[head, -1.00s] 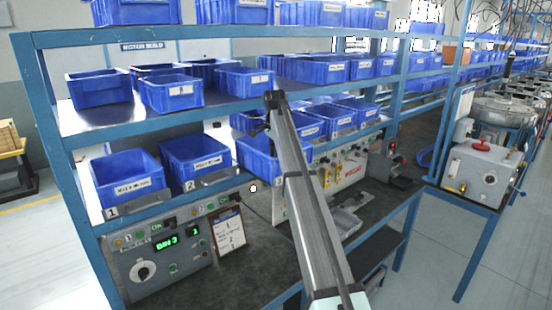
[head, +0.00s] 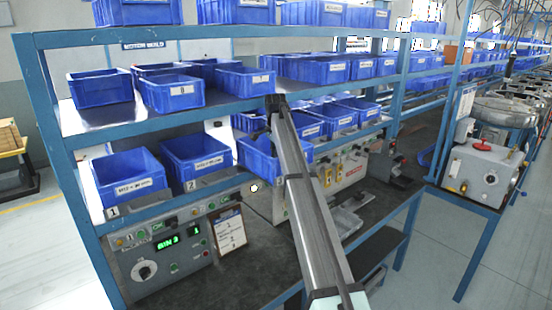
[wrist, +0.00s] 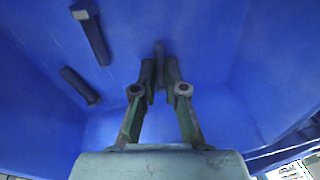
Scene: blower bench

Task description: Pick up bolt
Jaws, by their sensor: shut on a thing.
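In the wrist view, a dark bolt (wrist: 159,52) stands between the fingertips of my gripper (wrist: 160,72). The fingers are closed in on it, inside a blue bin (wrist: 225,90). Two more dark bolts lie in the bin to the left: one with a square-looking head (wrist: 95,38) at the upper left, and one (wrist: 78,86) lower down by the wall. In the head view, my arm reaches to the blue bin (head: 258,160) at the right of the lower front row. My fingers and the bolts are hidden or too small there.
Blue bins labelled 1 (head: 128,185) and 2 (head: 195,172) stand to the left of this bin. A shelf (head: 110,118) with more blue bins (head: 172,92) runs above. A control box (head: 160,250) and a clipboard (head: 230,232) are below.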

